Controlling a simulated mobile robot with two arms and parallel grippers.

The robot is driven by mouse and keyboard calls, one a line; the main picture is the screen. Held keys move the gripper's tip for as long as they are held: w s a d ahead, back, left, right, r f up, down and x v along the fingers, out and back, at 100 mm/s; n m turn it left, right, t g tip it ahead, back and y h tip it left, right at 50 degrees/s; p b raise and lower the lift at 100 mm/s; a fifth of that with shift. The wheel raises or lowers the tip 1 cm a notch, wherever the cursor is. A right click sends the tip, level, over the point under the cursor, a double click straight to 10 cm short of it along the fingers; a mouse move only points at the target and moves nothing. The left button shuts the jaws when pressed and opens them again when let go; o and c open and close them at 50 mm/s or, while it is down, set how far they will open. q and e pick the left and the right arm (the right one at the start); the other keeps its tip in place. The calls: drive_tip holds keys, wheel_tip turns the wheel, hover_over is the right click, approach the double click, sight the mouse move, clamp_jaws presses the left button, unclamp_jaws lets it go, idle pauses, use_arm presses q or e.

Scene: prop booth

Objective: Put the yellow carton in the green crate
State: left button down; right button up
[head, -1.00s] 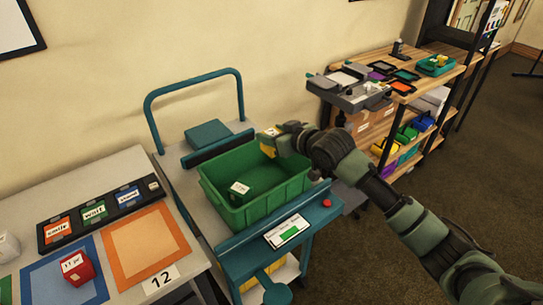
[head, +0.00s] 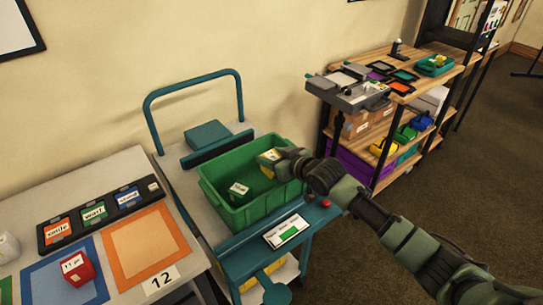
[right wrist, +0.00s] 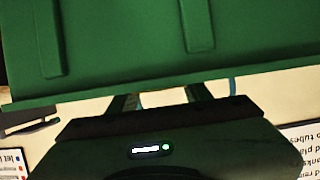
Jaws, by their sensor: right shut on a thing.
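The yellow carton (head: 268,156) has a pale label on top and shows at the fingertips of my right gripper (head: 277,158) in the head view. My right gripper is shut on it, over the back right part of the green crate (head: 248,215). The crate stands on a trolley, and a dark green box (head: 239,190) with a white label is inside it. In the right wrist view the crate's green wall (right wrist: 130,45) fills the top, beyond the fingers (right wrist: 160,100); the carton cannot be made out there. My left gripper is not in view.
The teal trolley (head: 232,252) has a tall handle at the back left. A table (head: 100,175) at left holds a red box (head: 76,268) and a tray of word cards (head: 97,213). A wooden shelf unit (head: 425,85) stands at right. Open floor lies at front right.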

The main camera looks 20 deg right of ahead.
drive_tip(key=shift+f, duration=0.45)
drive_tip(key=o, duration=1.5)
drive_tip(key=shift+r, duration=0.2)
drive_tip(key=v, duration=1.2)
drive_tip(key=shift+r+b, duration=0.3)
drive_tip(key=shift+r, duration=0.15)
